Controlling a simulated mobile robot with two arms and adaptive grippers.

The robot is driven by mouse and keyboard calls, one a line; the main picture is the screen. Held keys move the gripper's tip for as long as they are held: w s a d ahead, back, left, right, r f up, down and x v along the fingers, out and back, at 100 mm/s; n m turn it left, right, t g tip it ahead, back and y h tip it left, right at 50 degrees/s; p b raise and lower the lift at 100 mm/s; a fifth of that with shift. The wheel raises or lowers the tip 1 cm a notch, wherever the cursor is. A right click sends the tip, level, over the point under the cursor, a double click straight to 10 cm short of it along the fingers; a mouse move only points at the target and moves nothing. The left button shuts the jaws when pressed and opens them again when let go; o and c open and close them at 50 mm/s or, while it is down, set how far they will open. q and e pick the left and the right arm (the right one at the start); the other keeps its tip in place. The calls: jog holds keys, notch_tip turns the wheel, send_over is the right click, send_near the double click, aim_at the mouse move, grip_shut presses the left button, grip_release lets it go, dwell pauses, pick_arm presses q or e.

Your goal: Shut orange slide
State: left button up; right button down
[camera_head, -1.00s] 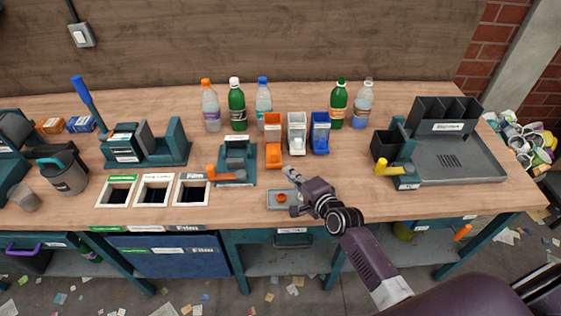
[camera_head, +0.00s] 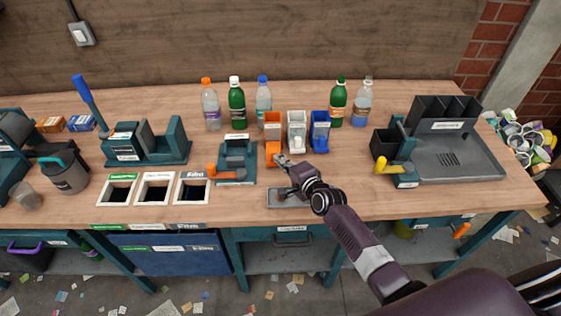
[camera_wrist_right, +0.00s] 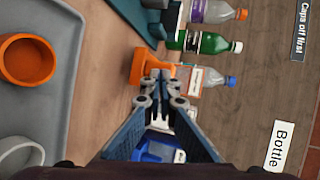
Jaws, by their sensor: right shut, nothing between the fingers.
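The orange slide (camera_head: 273,155) sticks out at the front of a narrow bin with a white label, the left one of three bins in a row. Its front edge is partly behind my right gripper (camera_head: 280,160). In the right wrist view the orange slide (camera_wrist_right: 139,68) lies just past the fingertips of my right gripper (camera_wrist_right: 156,80). The fingers are shut with nothing in them. I cannot tell if the tips touch the slide. My left gripper is not in view.
A white bin (camera_head: 296,132) and a blue bin (camera_head: 320,130) stand right of the orange one. Bottles stand behind. A teal fixture with an orange handle (camera_head: 225,175) is at left. A small grey tray (camera_head: 288,200) lies under my right wrist.

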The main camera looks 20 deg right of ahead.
jog(key=w+b, duration=0.1)
jog(key=w, duration=0.1)
jog(key=w+d+b, duration=0.1)
jog(key=w, duration=0.1)
jog(key=w+b, duration=0.1)
jog(key=shift+w+d+f+b, duration=0.15)
jog(key=shift+w+d+b, duration=0.2)
jog(key=shift+w+b, duration=0.05)
jog(key=shift+r, duration=0.3)
jog(key=shift+s, duration=0.1)
